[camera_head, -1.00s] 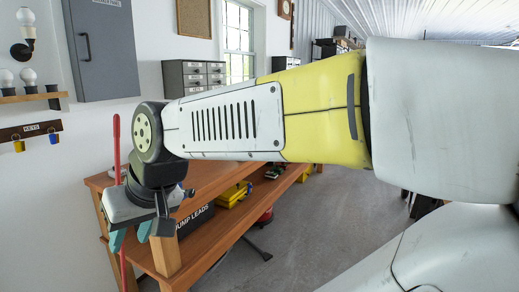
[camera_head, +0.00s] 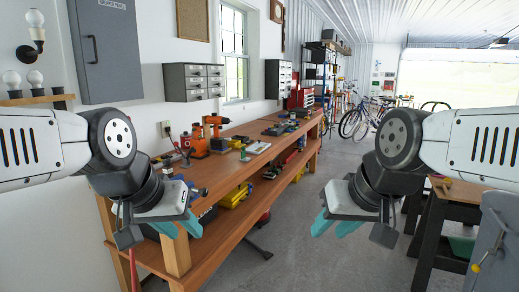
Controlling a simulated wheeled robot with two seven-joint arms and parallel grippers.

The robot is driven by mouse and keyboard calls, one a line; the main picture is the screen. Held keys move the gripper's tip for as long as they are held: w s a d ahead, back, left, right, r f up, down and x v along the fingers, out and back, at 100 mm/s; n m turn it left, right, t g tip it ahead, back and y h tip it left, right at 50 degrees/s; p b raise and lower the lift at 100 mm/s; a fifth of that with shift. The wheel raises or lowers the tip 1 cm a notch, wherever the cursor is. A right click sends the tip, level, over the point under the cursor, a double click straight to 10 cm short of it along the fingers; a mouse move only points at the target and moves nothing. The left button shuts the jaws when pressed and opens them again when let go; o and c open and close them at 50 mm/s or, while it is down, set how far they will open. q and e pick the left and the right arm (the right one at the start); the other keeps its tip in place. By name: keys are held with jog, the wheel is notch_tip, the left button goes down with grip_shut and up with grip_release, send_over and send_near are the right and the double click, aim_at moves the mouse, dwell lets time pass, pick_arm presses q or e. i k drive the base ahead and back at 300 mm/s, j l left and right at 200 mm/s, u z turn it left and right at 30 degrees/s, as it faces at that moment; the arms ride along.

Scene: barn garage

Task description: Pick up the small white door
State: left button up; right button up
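I cannot make out a small white door for certain. A small flat whitish item (camera_head: 258,148) lies on the wooden workbench (camera_head: 225,172), too small to identify. My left gripper (camera_head: 178,229) hangs at the left in front of the bench's near end, its teal fingers pointing down and apart, with nothing between them. My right gripper (camera_head: 335,227) hangs right of centre over the concrete floor, its teal fingers also apart and empty. Neither gripper touches anything that I can see.
Orange power tools (camera_head: 198,140) and other small items stand on the bench. A grey wall cabinet (camera_head: 106,48) and drawer units (camera_head: 192,82) hang on the left wall. A dark-legged table (camera_head: 432,240) stands at the right.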

aim_at(251, 149)
jog(key=i+l+u, duration=0.1)
jog(key=i+l, duration=0.15)
jog(key=i, duration=0.5)
jog(key=i+l+u, duration=0.15)
jog(key=i+l, duration=0.2)
jog(key=i, duration=0.4)
jog(key=i+l+u, duration=0.1)
jog(key=i+l, duration=0.3)
jog(key=i, duration=0.35)
jog(key=i+l+u, duration=0.15)
jog(key=i+l, duration=0.35)
jog(key=i, duration=0.2)
jog(key=i+l+u, duration=0.1)
jog(key=i+l, duration=0.45)
jog(key=i, duration=0.15)
